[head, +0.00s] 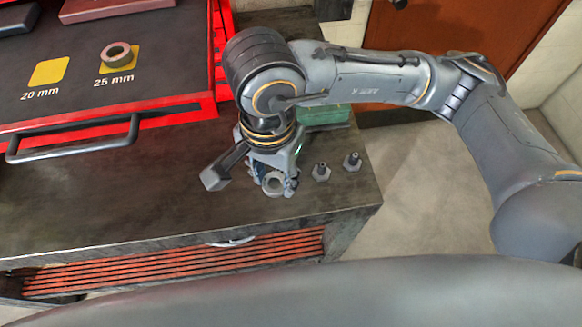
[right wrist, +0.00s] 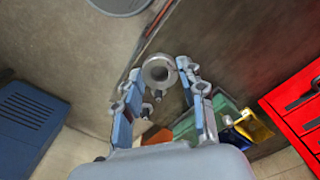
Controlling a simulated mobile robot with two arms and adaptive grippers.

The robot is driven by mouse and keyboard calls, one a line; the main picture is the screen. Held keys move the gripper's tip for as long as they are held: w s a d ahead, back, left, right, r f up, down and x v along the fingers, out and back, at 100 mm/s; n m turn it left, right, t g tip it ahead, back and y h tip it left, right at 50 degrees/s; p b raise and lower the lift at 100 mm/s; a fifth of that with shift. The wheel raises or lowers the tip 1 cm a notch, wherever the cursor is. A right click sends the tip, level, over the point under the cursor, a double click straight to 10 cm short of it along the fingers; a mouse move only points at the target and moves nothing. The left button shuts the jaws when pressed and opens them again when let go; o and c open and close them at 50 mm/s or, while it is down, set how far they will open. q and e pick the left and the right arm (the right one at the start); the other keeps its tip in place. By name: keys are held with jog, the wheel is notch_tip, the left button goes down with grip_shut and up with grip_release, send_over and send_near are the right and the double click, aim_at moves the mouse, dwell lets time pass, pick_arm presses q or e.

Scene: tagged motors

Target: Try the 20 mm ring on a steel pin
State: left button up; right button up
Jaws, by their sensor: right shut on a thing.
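The grey ring (head: 274,183) is held over the dark bench top near its front edge; it also shows in the right wrist view (right wrist: 160,70). My right gripper (head: 276,188) is shut on it, with a fingertip on each side. Two steel pins stand upright on hexagonal bases to the right of the gripper, the nearer pin (head: 321,172) and the farther pin (head: 352,161). The ring is apart from both. The yellow 20 mm square (head: 50,73) is empty. Whatever is beneath the gripper is hidden. My left gripper is not in view.
Another ring (head: 116,55) lies on the 25 mm square of the red-edged dark tray (head: 170,102), at the left. A green box (head: 325,115) stands behind the gripper. The bench ends just right of the pins. The front left bench top is clear.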

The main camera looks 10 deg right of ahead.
jog(key=shift+s+a+r+p, duration=0.1)
jog(key=shift+r+p, duration=0.35)
jog(key=shift+r, duration=0.85)
jog(key=shift+s+a+r+p, duration=0.1)
jog(key=shift+r+p, duration=0.3)
jog(key=shift+r, duration=0.9)
